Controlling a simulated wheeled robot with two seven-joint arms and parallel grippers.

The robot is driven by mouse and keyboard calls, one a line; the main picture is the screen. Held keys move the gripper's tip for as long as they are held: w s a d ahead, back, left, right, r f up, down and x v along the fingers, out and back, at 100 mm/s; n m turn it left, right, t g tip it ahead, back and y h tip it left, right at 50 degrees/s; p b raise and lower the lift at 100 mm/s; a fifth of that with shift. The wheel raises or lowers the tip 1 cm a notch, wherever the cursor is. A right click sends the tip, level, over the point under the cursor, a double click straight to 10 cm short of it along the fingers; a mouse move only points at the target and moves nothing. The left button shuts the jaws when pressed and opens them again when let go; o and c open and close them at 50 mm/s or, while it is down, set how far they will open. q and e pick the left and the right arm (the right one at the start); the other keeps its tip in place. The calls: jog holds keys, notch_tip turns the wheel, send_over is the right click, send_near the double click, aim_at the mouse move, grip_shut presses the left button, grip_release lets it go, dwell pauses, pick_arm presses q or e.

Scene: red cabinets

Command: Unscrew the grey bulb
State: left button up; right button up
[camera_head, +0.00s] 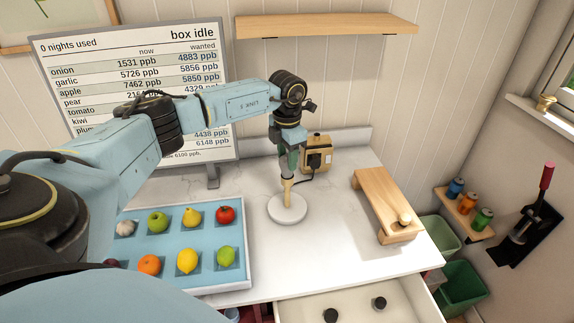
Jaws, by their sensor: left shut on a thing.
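My left gripper (288,174) points down at the top of a small lamp stand. The stand has a round white base (288,211) and a short tan post (288,192), and it stands upright on the white counter. The gripper is shut on the grey bulb at the top of the post; the fingers hide most of the bulb, so I cannot tell whether it is still seated in the post. My right gripper is not in view.
A tan box (318,153) with a dark front stands close behind the lamp. A wooden bench (376,195) with a pale round thing (405,218) stands to the right. A blue tray (208,246) of fruit is at left. An open drawer (395,302) lies below.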

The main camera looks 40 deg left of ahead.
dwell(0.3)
pick_arm(q)
jog(key=n+p, duration=0.1)
jog(key=n, duration=0.1)
jog(key=shift+r+n, duration=0.1)
jog(key=shift+n, duration=0.2)
jog(key=shift+n+p, duration=0.6)
jog(key=shift+n, duration=0.8)
jog(key=shift+n+p, duration=0.45)
jog(key=shift+n, duration=0.25)
jog(key=o, duration=0.5)
jog(key=shift+n, duration=0.4)
jog(key=shift+o, duration=0.9)
